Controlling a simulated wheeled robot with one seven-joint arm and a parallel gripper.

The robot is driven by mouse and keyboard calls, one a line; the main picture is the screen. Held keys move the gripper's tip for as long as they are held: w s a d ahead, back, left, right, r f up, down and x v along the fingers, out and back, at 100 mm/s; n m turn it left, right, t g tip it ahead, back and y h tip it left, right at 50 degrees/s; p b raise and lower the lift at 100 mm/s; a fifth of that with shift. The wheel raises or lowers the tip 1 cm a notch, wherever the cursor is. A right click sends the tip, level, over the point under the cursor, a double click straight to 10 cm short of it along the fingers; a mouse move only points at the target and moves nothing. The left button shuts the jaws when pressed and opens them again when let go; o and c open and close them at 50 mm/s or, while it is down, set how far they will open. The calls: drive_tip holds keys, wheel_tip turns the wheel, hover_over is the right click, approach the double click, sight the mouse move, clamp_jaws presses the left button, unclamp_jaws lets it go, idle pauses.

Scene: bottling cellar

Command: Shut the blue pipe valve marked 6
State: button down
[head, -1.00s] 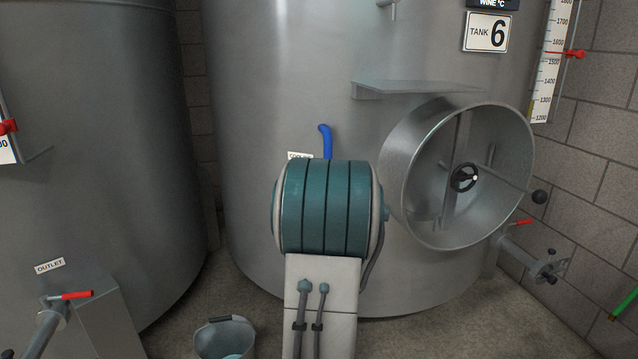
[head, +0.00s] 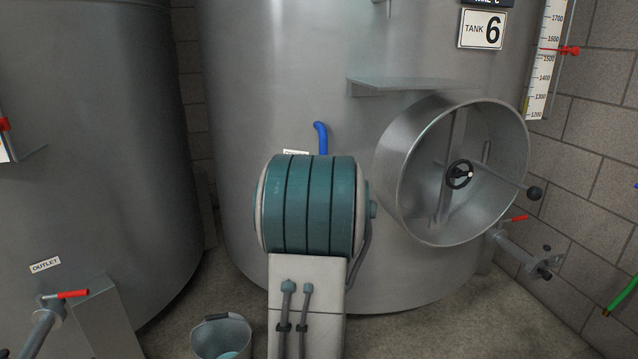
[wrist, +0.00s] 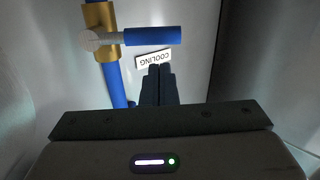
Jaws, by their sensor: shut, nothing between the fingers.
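In the wrist view a blue pipe (wrist: 116,78) runs up and down the left side, with a brass valve body (wrist: 99,20) on it. A blue lever (wrist: 152,36) sticks out to the right from the pale pivot, across the pipe's line. A "COOLING" label (wrist: 153,58), upside down, sits just below the lever. My gripper (wrist: 157,70) is shut and empty, its fingertips over the label's lower edge, below the lever and apart from it in the picture. In the head view only the bent top of the blue pipe (head: 321,136) shows; my arm hides the valve and gripper.
A round open manway (head: 400,190) juts out right of my arm, with a small shelf (head: 412,84) above. A bucket (head: 222,338) and a red-handled outlet valve (head: 66,295) are at the lower left.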

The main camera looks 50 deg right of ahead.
drive_tip(key=r+p+v, duration=0.2)
drive_tip(key=v, duration=0.8)
drive_tip(key=shift+s, duration=0.2)
drive_tip(key=shift+a+r, duration=0.1)
drive_tip(key=shift+r, duration=0.15)
drive_tip(key=w+a+r+n+g+y+p, duration=0.1)
drive_tip(key=w+a+r+g+y+p, duration=0.2)
drive_tip(key=a+p, duration=0.55)
drive_tip(key=w+a+r+n+g+y+p, duration=0.1)
drive_tip(key=w+a+r+y+p, duration=0.15)
drive_tip(key=a+r+p, duration=0.65)
drive_tip(key=s+a+r+n+g+y+p, duration=0.1)
drive_tip(key=s+a, duration=0.5)
drive_tip(key=a, duration=0.7)
drive_tip(key=s+a+r+n+g+y+p, duration=0.2)
drive_tip(key=s+a+g+p, duration=0.4)
drive_tip(key=a, duration=0.6)
drive_tip(key=shift+s+a+r+n+y+p, duration=0.2)
drive_tip(key=shift+s+a+n+y+p, duration=0.25)
drive_tip(key=shift+n+y, duration=0.6)
